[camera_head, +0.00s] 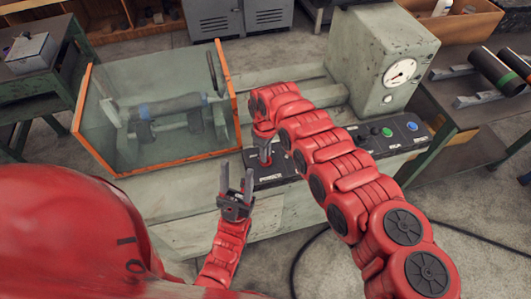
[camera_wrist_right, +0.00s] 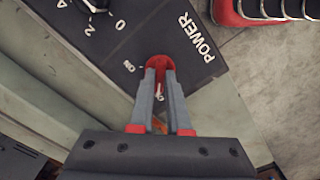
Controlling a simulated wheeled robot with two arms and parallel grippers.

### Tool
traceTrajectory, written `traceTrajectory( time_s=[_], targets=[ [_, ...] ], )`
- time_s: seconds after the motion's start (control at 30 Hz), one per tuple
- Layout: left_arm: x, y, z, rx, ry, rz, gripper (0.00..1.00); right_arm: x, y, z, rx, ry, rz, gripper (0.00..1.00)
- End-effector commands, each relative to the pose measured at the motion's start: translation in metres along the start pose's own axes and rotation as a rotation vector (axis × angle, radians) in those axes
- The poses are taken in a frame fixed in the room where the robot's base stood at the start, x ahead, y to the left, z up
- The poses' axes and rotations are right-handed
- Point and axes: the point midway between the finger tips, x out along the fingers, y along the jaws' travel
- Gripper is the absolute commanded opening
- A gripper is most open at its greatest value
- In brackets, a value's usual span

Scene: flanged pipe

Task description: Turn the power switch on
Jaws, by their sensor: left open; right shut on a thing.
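The power switch has a red part (camera_wrist_right: 160,61) on a dark panel (camera_wrist_right: 190,65) lettered POWER and ON in the right wrist view. My right gripper (camera_wrist_right: 161,76) has its grey fingers close together on this red part, just beside the ON label. In the head view my right gripper (camera_head: 265,158) reaches down to the dark panel (camera_head: 272,175) on the machine's front edge, and the switch is hard to make out there. My left gripper (camera_head: 236,182) is open and empty, pointing up in front of the panel.
A black knob (camera_wrist_right: 95,4) with numbers sits beside the switch. An orange-framed clear guard (camera_head: 160,115) covers a pipe at the left. A grey-green box with a gauge (camera_head: 400,72) and a panel with green and blue buttons (camera_head: 411,126) are at the right.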

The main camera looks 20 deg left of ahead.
Motion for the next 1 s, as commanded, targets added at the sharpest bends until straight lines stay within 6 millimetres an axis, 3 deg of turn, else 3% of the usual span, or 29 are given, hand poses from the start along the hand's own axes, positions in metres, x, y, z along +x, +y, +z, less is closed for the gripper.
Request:
traceTrajectory(
  time_s=[0.37,1.0],
  targets=[
    [-0.003,0.000,0.001,0.000,0.000,0.000,0.50,0.000,0.000,0.000,0.105,0.000,0.001,0.00],
    [-0.011,0.001,0.002,0.000,0.000,0.000,0.50,-0.001,0.001,0.000,0.678,0.000,0.002,0.00]
  ],
)
